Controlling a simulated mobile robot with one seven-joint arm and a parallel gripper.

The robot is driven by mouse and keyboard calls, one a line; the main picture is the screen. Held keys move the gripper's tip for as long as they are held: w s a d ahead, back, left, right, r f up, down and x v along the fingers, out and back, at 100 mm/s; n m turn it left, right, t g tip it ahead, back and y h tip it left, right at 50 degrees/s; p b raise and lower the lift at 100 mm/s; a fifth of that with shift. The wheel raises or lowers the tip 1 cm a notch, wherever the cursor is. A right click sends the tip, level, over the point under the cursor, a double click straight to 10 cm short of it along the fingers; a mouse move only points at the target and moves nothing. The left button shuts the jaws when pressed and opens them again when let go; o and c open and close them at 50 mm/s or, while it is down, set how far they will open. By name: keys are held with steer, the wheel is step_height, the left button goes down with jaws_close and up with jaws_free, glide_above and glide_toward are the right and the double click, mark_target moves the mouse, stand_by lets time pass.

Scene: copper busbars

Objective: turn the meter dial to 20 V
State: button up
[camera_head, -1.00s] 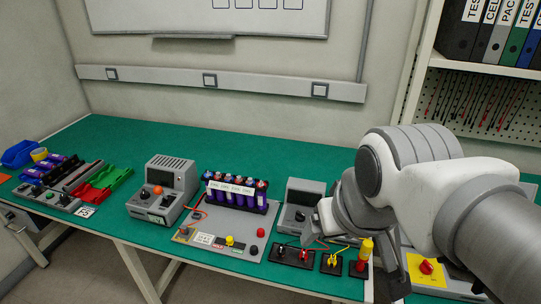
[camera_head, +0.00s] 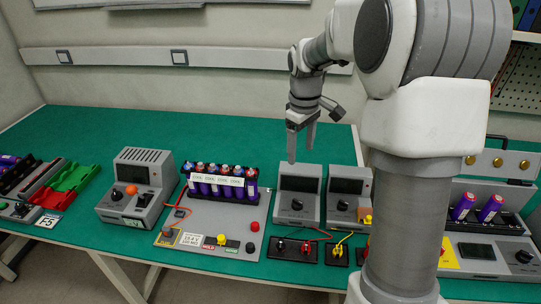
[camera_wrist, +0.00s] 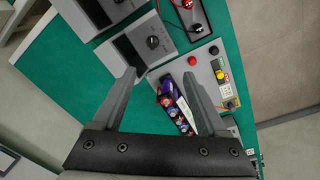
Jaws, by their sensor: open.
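Two grey boxes with dark screens and black dials stand side by side in the head view: a left meter (camera_head: 299,183) with its dial (camera_head: 297,204), and a right meter (camera_head: 348,186) with its dial (camera_head: 342,205). I cannot tell which is the task's meter, or read the dial markings. My gripper (camera_head: 301,142) is open and empty, pointing down above and behind the left meter. In the wrist view my gripper (camera_wrist: 159,80) has its fingers spread. A meter dial (camera_wrist: 152,42) shows beyond the fingertips, apart from them.
A rack of purple cells (camera_head: 222,184) on a grey board (camera_head: 208,226) stands left of the meters. Red and black terminals (camera_head: 293,247) with leads sit in front. My arm hides part of the right side.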

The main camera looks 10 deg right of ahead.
glide_above(300, 202)
step_height(300, 202, down, 6)
steer(key=shift+n+g, duration=0.4)
steer(key=shift+n, duration=0.1)
step_height(300, 202, down, 18)
steer(key=shift+r+b, duration=0.1)
steer(key=shift+b, duration=1.15)
steer(key=shift+c, duration=0.2)
jaws_close()
